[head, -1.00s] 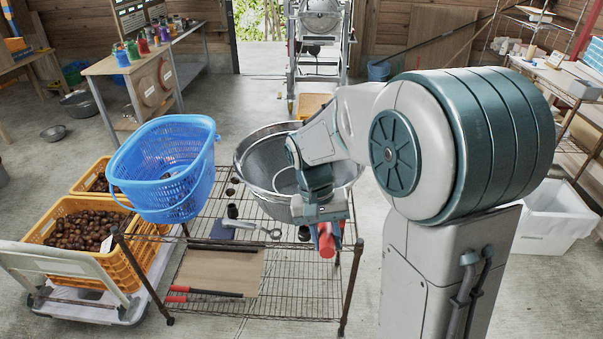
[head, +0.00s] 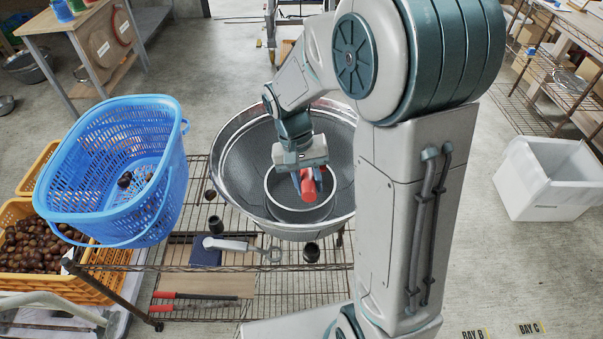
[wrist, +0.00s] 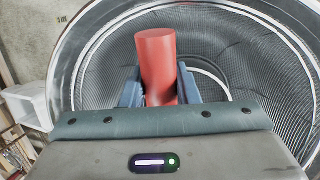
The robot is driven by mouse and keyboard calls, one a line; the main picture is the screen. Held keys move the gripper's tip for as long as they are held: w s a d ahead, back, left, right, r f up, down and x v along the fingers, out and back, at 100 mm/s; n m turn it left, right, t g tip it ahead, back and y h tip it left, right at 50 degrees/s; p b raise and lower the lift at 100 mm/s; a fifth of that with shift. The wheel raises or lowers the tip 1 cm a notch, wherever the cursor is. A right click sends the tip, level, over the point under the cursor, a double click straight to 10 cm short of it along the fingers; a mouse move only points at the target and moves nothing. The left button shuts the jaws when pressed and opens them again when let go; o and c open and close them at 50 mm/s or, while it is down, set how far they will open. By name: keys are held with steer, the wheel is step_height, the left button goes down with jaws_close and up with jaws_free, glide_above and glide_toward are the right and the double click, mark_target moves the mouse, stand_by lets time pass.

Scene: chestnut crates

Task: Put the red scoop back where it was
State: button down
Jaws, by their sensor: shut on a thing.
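My gripper (head: 308,183) is shut on the red scoop (head: 307,186). It is over the large round metal mesh sieve (head: 230,165), which stands on the wire rack. In the wrist view the red cylindrical part of the scoop (wrist: 157,60) stands between the two blue-grey fingers (wrist: 158,90), with the mesh of the sieve (wrist: 105,62) behind it. The rest of the scoop is hidden by my gripper. I cannot tell whether the scoop touches the sieve.
A blue basket (head: 85,195) with a few chestnuts stands left of the sieve. A grey-handled tool (head: 228,244) and black cups (head: 216,224) lie on the wire rack (head: 290,285). Orange crates (head: 22,270) of chestnuts are at left. A white bin (head: 540,185) stands on the floor at right.

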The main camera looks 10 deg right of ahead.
step_height(320, 180, down, 10)
steer(key=shift+r, duration=0.1)
stand_by(0.4)
steer(key=shift+f+b, duration=0.4)
steer(key=shift+f, duration=0.3)
steer(key=c, duration=1.1)
jaws_free()
steer(key=shift+r, duration=0.1)
steer(key=shift+r, duration=0.1)
